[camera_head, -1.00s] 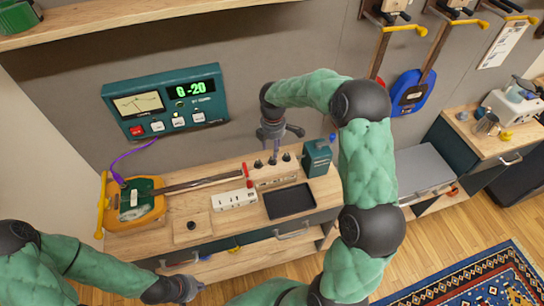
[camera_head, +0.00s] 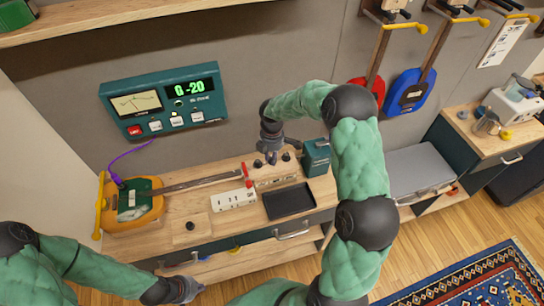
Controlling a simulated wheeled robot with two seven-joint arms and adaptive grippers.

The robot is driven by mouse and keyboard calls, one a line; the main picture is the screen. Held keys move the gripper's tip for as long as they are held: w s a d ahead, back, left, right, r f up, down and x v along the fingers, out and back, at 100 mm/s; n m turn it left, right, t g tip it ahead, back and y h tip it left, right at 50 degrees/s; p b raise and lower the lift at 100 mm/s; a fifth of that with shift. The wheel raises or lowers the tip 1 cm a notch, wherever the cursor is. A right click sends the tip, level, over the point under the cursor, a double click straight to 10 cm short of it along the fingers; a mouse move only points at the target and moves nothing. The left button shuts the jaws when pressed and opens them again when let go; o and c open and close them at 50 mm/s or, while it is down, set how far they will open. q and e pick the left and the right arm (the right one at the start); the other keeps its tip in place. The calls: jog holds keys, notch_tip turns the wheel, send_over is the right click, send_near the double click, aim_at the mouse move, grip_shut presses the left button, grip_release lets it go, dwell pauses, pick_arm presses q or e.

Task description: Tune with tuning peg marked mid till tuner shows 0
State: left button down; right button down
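The tuner (camera_head: 150,128) on the wall is a teal box with a needle dial and a green display (camera_head: 190,88) that reads "G -20". The tuning pegs are small dark knobs in a row at the back of the workbench; one peg (camera_head: 286,157) shows right of my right gripper. Their labels are too small to read. My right gripper (camera_head: 270,158) points down over the row, at or just above the middle peg, which it largely hides. Contact and finger opening are unclear. My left gripper (camera_head: 193,290) is low at the front, away from the pegs, its fingers too small to judge.
An orange and green guitar-like instrument (camera_head: 132,203) lies on the bench (camera_head: 180,205), its neck reaching toward the pegs. A white strip (camera_head: 233,199), black tray (camera_head: 290,201) and teal box (camera_head: 316,157) stand near the pegs. A blue instrument (camera_head: 408,92) hangs right.

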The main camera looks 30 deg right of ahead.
jog(key=shift+m, duration=0.3)
jog(key=m, duration=0.3)
jog(key=shift+b, duration=0.3)
jog(key=shift+m, duration=2)
jog(key=shift+b, duration=0.3)
jog(key=c, duration=1.1)
grip_release()
notch_tip(320, 180, up, 12)
jog(key=shift+f, duration=0.1)
